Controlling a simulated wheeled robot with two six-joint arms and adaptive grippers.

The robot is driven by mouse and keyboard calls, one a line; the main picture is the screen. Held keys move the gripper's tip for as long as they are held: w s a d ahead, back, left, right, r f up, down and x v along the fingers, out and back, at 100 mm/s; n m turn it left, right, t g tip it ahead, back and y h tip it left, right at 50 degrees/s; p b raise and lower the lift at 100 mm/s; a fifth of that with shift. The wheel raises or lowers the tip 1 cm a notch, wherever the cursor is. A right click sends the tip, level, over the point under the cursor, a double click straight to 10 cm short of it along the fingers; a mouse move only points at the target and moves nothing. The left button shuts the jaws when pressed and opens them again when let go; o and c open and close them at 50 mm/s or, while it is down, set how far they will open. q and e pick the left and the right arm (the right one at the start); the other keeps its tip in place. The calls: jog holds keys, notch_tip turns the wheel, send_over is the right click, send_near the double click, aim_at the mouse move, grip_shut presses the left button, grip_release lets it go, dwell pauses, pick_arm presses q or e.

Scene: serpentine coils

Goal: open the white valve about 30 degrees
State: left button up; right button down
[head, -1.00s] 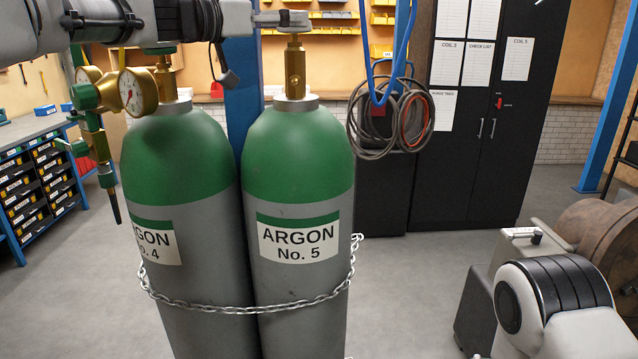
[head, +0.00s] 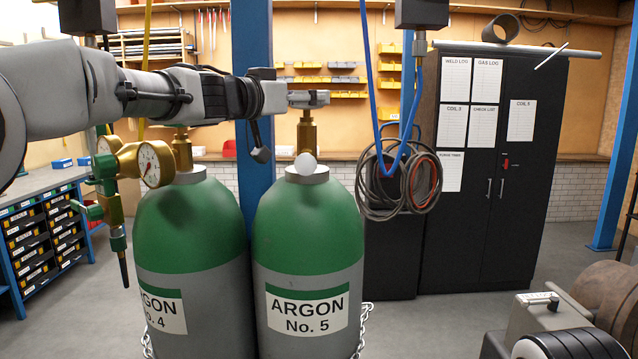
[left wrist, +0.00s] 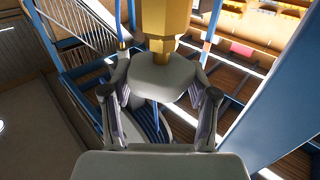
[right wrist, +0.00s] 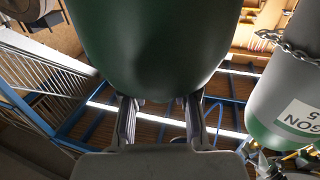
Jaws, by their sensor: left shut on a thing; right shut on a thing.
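The white valve's light grey-white handwheel (left wrist: 165,75) sits on a brass body (left wrist: 165,20) in the left wrist view. My left gripper (head: 308,97) is shut on it, fingers on both sides; in the head view it sits atop the brass stem (head: 306,132) of the cylinder marked ARGON No. 5 (head: 307,230) and hides the wheel. In the right wrist view my right gripper (right wrist: 161,103) has its fingertips against a large dark green rounded thing (right wrist: 150,45), which I cannot identify. My right gripper is outside the head view.
A second green-topped cylinder (head: 185,225) with gauges (head: 152,163) stands close on the left. A small white ball (head: 306,164) shows before the No. 5 neck. Hoses (head: 400,185) hang right, before a black cabinet (head: 500,160).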

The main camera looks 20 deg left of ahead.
pick_arm(q)
jog(key=n+t+y+b, duration=0.1)
jog(key=n+y, duration=0.1)
jog(key=y, duration=0.1)
jog(key=shift+s+d+y, duration=0.1)
jog(key=shift+y, duration=0.2)
pick_arm(e)
jog(key=shift+f, duration=0.3)
pick_arm(q)
jog(key=shift+r+n+t+y, duration=0.1)
jog(key=shift+n+t+y, duration=0.3)
jog(key=shift+n+y, duration=0.45)
pick_arm(e)
jog(key=shift+f, duration=0.25)
pick_arm(q)
jog(key=o, duration=0.9)
jog(key=shift+o, duration=1.3)
jog(key=shift+w, duration=0.2)
pick_arm(e)
jog(key=shift+w, duration=0.15)
